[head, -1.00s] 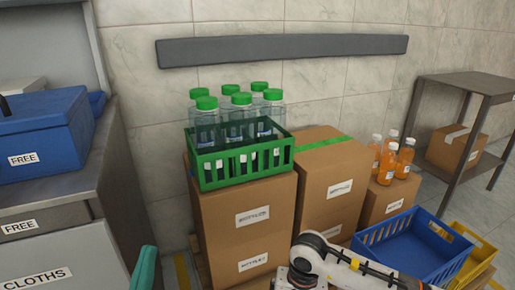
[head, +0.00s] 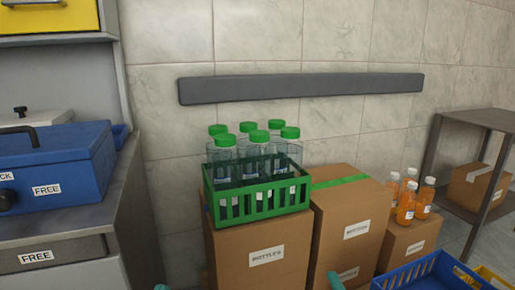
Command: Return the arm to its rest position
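Only small teal tips show of my grippers, at the bottom edge of the head view. The one at the lower left, which I take for my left gripper (head: 161,287), is cut off by the frame. Another teal tip, perhaps my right gripper (head: 335,281), shows in front of the cardboard boxes. Whether either is open or shut, or holds anything, cannot be seen. Both arms are otherwise out of view.
A green crate (head: 258,204) with several green-capped bottles stands on a cardboard box (head: 262,250). Orange bottles (head: 406,208) stand on a lower box at right, behind a blue crate (head: 425,275). A counter with a blue case (head: 60,185) is at left.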

